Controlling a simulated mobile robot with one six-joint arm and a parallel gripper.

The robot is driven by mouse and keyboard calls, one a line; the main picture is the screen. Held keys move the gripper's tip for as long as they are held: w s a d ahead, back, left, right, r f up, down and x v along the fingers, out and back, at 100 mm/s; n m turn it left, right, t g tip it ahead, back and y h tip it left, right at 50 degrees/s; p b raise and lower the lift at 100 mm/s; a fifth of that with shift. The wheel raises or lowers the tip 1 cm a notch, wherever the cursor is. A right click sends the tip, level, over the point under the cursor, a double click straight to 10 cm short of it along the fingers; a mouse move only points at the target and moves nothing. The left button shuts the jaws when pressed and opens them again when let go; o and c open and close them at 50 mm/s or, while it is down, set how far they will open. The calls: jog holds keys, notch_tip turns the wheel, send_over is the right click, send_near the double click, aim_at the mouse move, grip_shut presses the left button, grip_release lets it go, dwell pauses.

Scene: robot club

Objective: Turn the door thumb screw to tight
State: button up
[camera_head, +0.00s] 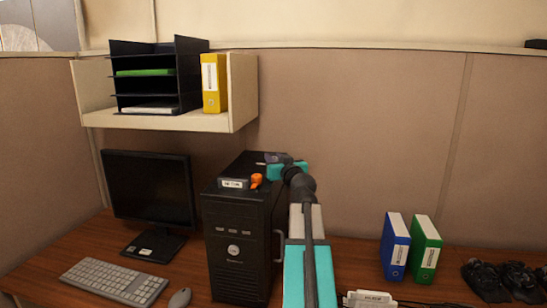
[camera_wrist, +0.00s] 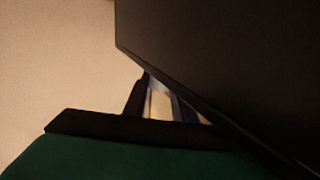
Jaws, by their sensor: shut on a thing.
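The black computer tower (camera_head: 238,240) stands upright on the desk, its front facing me. My gripper (camera_wrist: 160,104) is at the tower's rear edge, behind its top right. In the head view, my teal and black wrist shows there, but the fingertips are hidden. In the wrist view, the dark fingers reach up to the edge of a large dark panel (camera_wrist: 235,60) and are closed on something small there. The door thumb screw itself is hidden by the fingers and the panel, so its turn cannot be read.
A labelled box (camera_head: 233,184) and an orange item (camera_head: 256,180) lie on top of the tower. A monitor (camera_head: 149,187) and keyboard (camera_head: 115,281) are to the left. Blue (camera_head: 395,246) and green (camera_head: 425,248) binders stand to the right. A shelf (camera_head: 160,122) hangs above.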

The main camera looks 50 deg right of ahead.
jog(key=shift+m+g+h+p, duration=0.5)
jog(key=shift+h+p, duration=0.1)
jog(key=shift+h, duration=0.2)
jog(key=o, duration=1)
jog(key=shift+d, duration=0.1)
jog(key=shift+o, duration=0.2)
jog(key=shift+s, duration=0.1)
